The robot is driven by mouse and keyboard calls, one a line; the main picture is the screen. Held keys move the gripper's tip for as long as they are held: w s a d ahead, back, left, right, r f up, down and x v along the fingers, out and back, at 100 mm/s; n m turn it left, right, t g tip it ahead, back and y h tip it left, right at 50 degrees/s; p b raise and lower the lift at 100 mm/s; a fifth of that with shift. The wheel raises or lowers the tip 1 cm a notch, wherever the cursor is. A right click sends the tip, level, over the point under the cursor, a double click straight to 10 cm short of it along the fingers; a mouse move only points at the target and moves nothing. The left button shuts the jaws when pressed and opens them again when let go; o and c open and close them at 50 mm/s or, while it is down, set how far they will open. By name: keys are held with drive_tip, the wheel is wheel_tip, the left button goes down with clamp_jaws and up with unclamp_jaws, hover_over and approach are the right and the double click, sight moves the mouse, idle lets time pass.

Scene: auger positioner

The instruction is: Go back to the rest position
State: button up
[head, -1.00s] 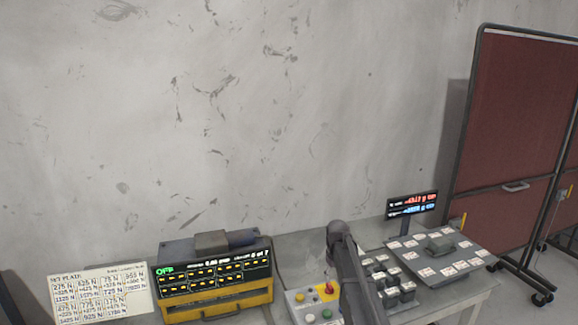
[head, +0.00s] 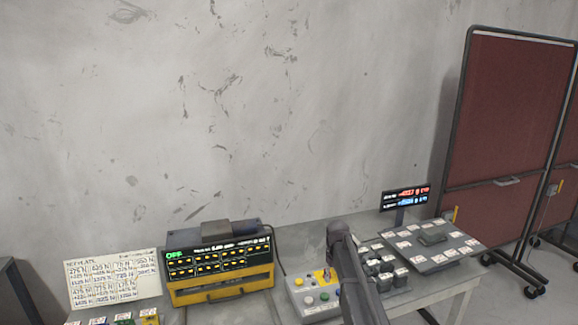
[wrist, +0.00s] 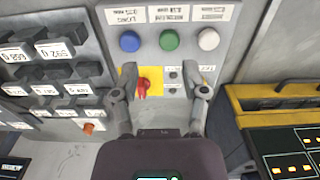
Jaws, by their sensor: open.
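My gripper (wrist: 160,97) is open and empty in the wrist view. Its two fingers are spread over a light grey control panel (wrist: 222,53). A red rotary knob (wrist: 143,86) on a yellow plate lies between them, by the left finger. I cannot tell how far the fingertips stand from the panel. In the head view the panel (head: 296,301) sits on the table, and my dark arm reaches across its right side. The gripper itself is hidden or unclear there.
Labelled dark blocks (head: 380,268) stand right of the panel. A grey plate (head: 470,242) with labels and a small display (head: 404,197) are beyond. A yellow-framed unit (head: 222,291) reading OFF and a white chart (head: 113,280) are left. A red partition (head: 510,120) stands right.

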drive_tip(key=s+f+m+b, duration=0.2)
drive_tip(key=s, duration=1.3)
drive_tip(key=s+d+f+m+b, duration=0.1)
drive_tip(key=s+f+b, duration=0.2)
drive_tip(key=s, duration=1.2)
drive_tip(key=shift+m, duration=0.4)
drive_tip(key=shift+f, duration=0.1)
drive_tip(key=shift+c, duration=0.2)
